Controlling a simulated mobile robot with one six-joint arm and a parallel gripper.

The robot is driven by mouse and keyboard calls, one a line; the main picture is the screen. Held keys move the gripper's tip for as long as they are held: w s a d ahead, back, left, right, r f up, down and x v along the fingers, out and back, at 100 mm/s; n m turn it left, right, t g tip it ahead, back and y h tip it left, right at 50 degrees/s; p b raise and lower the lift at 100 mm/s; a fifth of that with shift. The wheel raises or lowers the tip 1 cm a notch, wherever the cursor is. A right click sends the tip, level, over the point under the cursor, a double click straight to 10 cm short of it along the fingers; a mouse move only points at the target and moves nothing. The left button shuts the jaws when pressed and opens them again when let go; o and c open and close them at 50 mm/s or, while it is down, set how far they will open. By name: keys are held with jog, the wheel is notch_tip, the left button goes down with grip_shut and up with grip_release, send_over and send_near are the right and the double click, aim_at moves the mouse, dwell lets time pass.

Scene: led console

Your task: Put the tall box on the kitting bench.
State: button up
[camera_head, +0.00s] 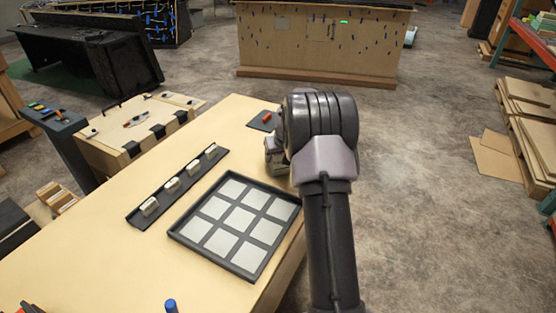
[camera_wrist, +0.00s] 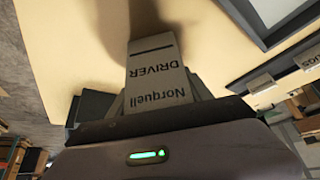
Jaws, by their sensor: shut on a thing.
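A pale grey box printed "Norquell DRIVER" (camera_wrist: 156,62) sits between the jaws of my gripper (camera_wrist: 158,88) in the wrist view. In the head view my gripper (camera_head: 277,155) is largely hidden behind my arm, at the right edge of a tan-topped bench (camera_head: 85,240), apparently the kitting bench. The bench top also shows below the box in the wrist view (camera_wrist: 75,35). I cannot tell whether the box touches the bench.
A dark tray with pale squares (camera_head: 175,238) and a black strip with several small pale blocks (camera_head: 133,218) lie on the bench. A red item (camera_head: 267,117) lies on a dark pad near the far corner. A blue-topped item (camera_head: 171,306) stands at the near edge. Bare bench top is free left.

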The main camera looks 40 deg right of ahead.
jog(key=shift+f, duration=0.25)
jog(key=o, duration=1.7)
jog(key=shift+r, duration=0.15)
